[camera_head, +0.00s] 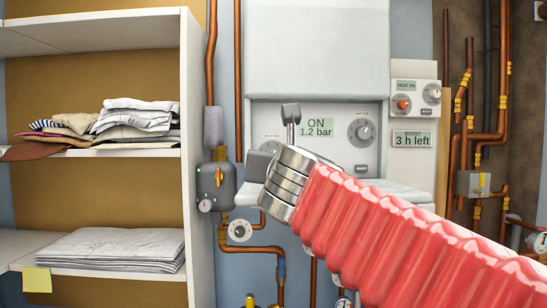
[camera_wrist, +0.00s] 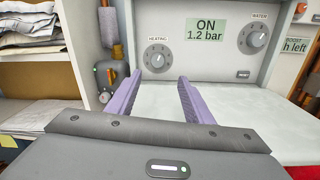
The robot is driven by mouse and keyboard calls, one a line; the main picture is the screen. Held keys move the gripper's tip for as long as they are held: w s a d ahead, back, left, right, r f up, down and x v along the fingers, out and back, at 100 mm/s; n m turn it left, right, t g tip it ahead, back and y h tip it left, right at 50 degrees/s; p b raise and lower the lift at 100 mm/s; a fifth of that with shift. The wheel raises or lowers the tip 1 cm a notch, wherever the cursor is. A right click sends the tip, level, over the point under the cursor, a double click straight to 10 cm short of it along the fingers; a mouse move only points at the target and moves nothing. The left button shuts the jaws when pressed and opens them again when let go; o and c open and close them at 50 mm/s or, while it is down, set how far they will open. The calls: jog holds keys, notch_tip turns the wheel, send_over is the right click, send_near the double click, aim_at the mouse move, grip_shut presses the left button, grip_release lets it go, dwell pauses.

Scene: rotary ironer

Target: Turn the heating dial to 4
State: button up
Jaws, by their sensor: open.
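The heating dial (camera_wrist: 156,58) is a round grey knob with marks around it, under the label HEATING, on the white front panel of the machine (camera_wrist: 178,22). The setting it points to is too small to read. My gripper (camera_head: 291,112) is raised in front of the panel there. In the wrist view its two purple fingers (camera_wrist: 158,90) are apart and empty, reaching toward the panel below the dial, not touching it.
A water dial (camera_head: 361,131) is right of the display (camera_head: 315,127) reading ON, 1.2 bar. A heat control box (camera_head: 416,98) and a display (camera_head: 413,139) reading "3 h left" are further right. Shelves with folded cloths (camera_head: 136,122) stand left. A valve (camera_head: 218,178) and copper pipes flank the machine.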

jog(key=shift+w+a, duration=0.2)
jog(key=shift+a, duration=0.05)
jog(key=shift+w+a, duration=0.2)
jog(key=shift+w, duration=3.1)
jog(key=shift+w+a, duration=0.15)
jog(key=shift+w, duration=3.1)
jog(key=shift+c, duration=0.5)
jog(key=c, duration=0.9)
jog(key=shift+c, duration=0.2)
jog(key=shift+m, duration=1.4)
